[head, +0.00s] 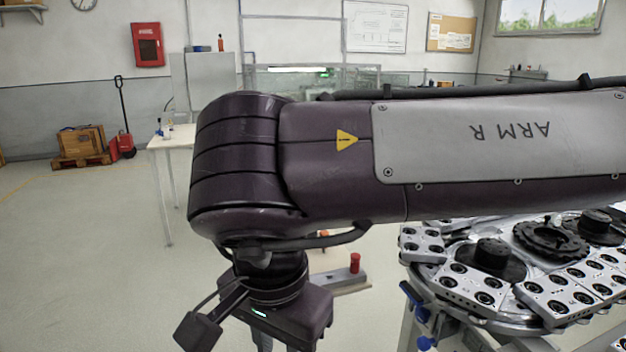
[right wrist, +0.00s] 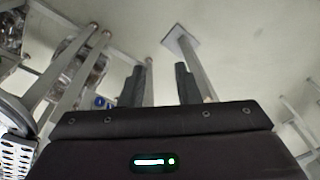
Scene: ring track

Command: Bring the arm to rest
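My right arm (head: 340,150), marked "ARM R", spans the head view from the right edge to the middle, then bends down at a dark joint. Its wrist hangs at the bottom of the head view, with the fingers out of frame below. In the right wrist view, the two dark fingers of my right gripper (right wrist: 161,82) stand apart with nothing between them. The gripper points at the pale floor and table legs. My left gripper is in neither view.
The ring track (head: 470,300), with several perforated metal blocks, stands at the right, close to my arm. A white table (head: 172,140) stands behind at the left. A pallet with boxes (head: 82,145) is farther back. Floor at the left is free.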

